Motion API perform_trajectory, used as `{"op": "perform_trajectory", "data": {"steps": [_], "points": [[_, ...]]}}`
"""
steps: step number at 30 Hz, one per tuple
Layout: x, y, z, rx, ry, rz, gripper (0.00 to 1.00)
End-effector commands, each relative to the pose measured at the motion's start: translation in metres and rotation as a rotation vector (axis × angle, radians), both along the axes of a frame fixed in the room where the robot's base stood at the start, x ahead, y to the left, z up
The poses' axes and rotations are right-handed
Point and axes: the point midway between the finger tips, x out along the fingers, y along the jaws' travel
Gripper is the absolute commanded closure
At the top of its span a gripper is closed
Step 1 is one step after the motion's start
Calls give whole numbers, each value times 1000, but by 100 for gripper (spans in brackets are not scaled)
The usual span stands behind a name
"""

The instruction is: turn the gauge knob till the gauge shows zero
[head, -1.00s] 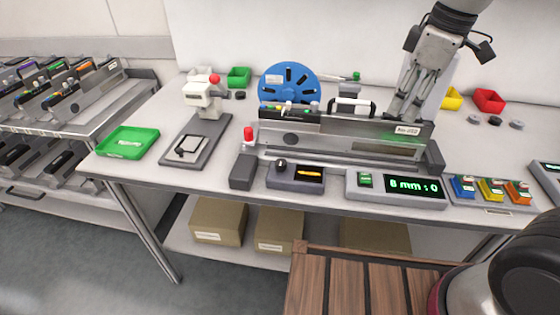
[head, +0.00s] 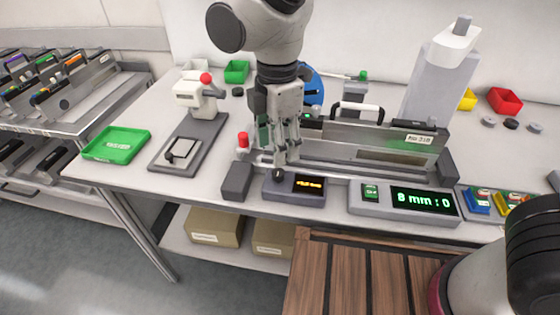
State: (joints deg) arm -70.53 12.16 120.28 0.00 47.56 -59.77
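The gauge (head: 309,185) is a small dark box at the front edge of the bench, with a lit orange readout too small to read. Its round black knob (head: 278,174) stands on the left part of its top. My gripper (head: 286,160) points down just above and behind the knob. The fingertips are close to the knob, but I cannot tell whether they touch it. The fingers look close together, and their gap is not clear. My arm hides part of the feeder and the blue reel behind.
The feeder (head: 385,140) lies in a long metal fixture behind the gauge. A red-topped post (head: 243,139) stands left of my gripper. A green tray (head: 116,145) sits at the left.

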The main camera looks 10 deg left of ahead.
Motion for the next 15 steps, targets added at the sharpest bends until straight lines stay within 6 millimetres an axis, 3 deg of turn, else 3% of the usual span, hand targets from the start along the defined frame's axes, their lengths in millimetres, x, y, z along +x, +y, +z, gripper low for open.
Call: {"op": "perform_trajectory", "data": {"steps": [9, 15], "points": [[0, -2, -51, -4, 2, -3, 52], [1, -1, -70, -1, 1, -4, 52]]}}
